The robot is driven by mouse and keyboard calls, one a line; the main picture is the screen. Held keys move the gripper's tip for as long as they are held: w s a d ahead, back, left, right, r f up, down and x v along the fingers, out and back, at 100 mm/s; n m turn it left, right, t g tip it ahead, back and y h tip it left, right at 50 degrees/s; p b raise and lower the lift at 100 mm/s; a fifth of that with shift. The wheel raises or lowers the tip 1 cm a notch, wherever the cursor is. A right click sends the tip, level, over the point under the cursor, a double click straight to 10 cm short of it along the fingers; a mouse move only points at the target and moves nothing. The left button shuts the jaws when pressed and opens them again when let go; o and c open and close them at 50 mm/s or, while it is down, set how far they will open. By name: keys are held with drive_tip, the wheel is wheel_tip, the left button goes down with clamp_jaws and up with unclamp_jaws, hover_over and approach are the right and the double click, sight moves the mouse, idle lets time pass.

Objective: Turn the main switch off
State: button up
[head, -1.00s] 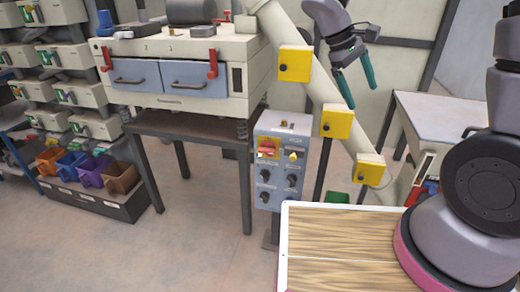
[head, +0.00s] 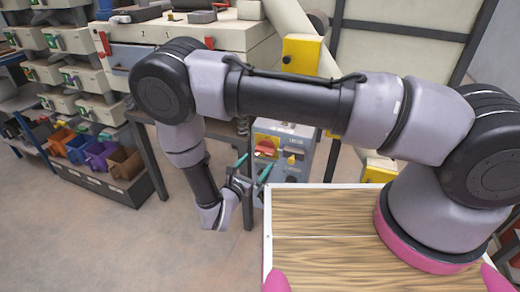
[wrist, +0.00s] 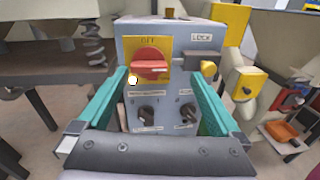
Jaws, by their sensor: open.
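The main switch is a red rotary knob (wrist: 150,69) on a yellow plate marked OFF at the top. It is on the upper front of a grey control box (wrist: 185,38). In the head view the red knob (head: 266,147) shows just beyond my fingertips. My gripper (head: 256,163) is open and empty, facing the box. In the wrist view its teal fingers (wrist: 158,80) stand on either side of the knob's lower area, apart from it as far as I can tell.
A yellow knob (wrist: 208,68) beside a LOCK label is right of the switch. Black knobs (wrist: 146,114) sit below. A wooden-topped surface (head: 320,235) lies in front of the box. Coloured bins (head: 90,155) stand on the left; the floor between is clear.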

sight(263, 152)
drive_tip(key=w+f, duration=0.1)
drive_tip(key=w, duration=0.2)
drive_tip(key=w+d+n+y, duration=0.1)
drive_tip(key=w, duration=0.2)
drive_tip(key=w+d+f+n+t+y, duration=0.1)
drive_tip(key=w, duration=0.2)
drive_tip(key=shift+w+d+f, duration=0.2)
drive_tip(key=shift+w+f, duration=0.05)
drive_tip(key=shift+f, duration=0.05)
drive_tip(key=c, duration=1.1)
drive_tip(key=shift+o, duration=0.2)
